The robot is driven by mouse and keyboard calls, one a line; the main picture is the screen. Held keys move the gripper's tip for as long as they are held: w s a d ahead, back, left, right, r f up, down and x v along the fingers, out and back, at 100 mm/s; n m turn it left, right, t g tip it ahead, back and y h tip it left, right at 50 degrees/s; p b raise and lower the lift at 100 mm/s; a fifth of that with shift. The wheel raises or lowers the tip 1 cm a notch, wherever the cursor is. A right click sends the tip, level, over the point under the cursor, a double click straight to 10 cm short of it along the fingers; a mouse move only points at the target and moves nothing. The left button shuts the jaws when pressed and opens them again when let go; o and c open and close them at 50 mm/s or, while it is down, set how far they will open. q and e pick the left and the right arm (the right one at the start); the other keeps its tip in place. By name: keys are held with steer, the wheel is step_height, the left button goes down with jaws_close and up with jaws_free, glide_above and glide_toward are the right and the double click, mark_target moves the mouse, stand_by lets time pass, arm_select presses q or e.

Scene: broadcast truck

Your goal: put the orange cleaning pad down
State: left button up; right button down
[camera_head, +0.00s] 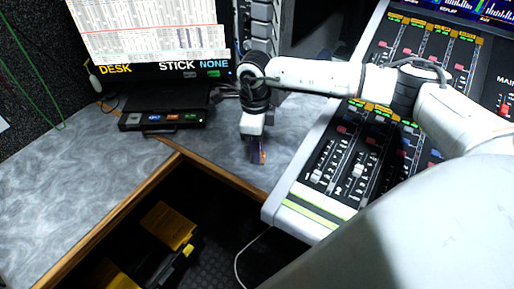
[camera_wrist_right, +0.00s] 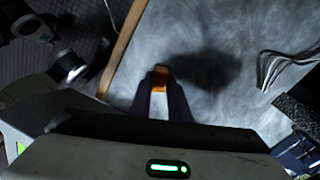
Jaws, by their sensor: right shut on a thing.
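The orange cleaning pad (camera_wrist_right: 160,79) is between the fingertips of my right gripper (camera_wrist_right: 160,88) in the right wrist view. The gripper is shut on it, and only the pad's outer end shows clearly. In the head view my right gripper (camera_head: 258,152) points down over the grey desk (camera_head: 100,185), and a small bit of orange shows at its tips. A dark shadow lies on the desk beside the pad in the wrist view. I cannot tell whether the pad touches the desk. My left gripper is not in view.
A black button box (camera_head: 163,118) stands on the desk below a monitor (camera_head: 150,40). A mixing console (camera_head: 345,165) with faders stands to the right of the gripper. The desk's wooden edge (camera_head: 150,180) runs in front, with yellow-topped cases (camera_head: 168,226) below. The desk at left is clear.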

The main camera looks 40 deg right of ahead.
steer(key=shift+f, duration=0.15)
steer(key=c, duration=1.7)
jaws_free()
steer(key=shift+o, duration=0.2)
steer(key=shift+r, duration=0.2)
step_height(320, 180, up, 12)
steer(key=shift+w+a, duration=0.15)
